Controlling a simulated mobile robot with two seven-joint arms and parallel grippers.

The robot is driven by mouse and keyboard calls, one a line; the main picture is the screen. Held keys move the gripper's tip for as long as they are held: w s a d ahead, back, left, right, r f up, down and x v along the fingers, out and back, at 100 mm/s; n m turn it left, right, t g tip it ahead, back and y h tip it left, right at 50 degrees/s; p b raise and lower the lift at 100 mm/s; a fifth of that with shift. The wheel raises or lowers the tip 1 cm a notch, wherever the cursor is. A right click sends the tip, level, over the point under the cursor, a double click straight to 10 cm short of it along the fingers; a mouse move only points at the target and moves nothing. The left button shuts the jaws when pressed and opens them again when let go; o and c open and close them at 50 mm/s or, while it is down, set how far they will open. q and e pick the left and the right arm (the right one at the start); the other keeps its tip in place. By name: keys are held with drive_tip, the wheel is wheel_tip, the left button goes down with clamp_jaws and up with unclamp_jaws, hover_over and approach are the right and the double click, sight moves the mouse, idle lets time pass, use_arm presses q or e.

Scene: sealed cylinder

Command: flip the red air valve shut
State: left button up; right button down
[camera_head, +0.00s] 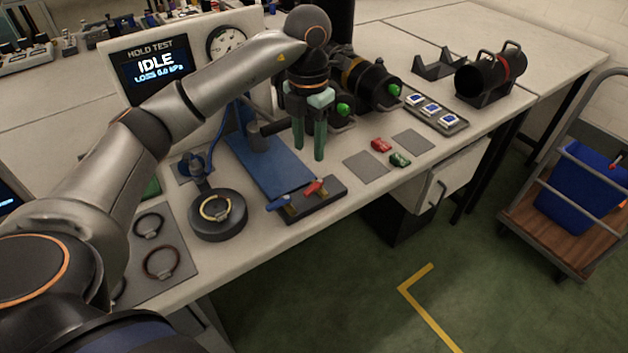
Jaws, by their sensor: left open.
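The red air valve (315,187) is a small red lever on a dark block (324,199) at the front edge of the bench. A blue lever (277,203) sits on the same block, to its left. My left gripper (310,143) points down with its green fingers apart and nothing between them. It is above and behind the red lever, apart from it, over the right side of the blue plate (258,158). My right gripper is out of view.
A display (155,64) reads "HOLD TEST" and "IDLE". Black cylinders with green knobs (375,85) stand behind my left gripper. A round dark base with a yellow ring (215,208) is left of the valve block. Grey mats, red and green clips (381,145) lie right.

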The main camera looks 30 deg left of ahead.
sight(310, 189)
use_arm(q)
wheel_tip(310, 189, down, 11)
drive_tip(key=shift+f, duration=0.1)
drive_tip(key=shift+c, duration=0.3)
clamp_jaws()
idle(0.5)
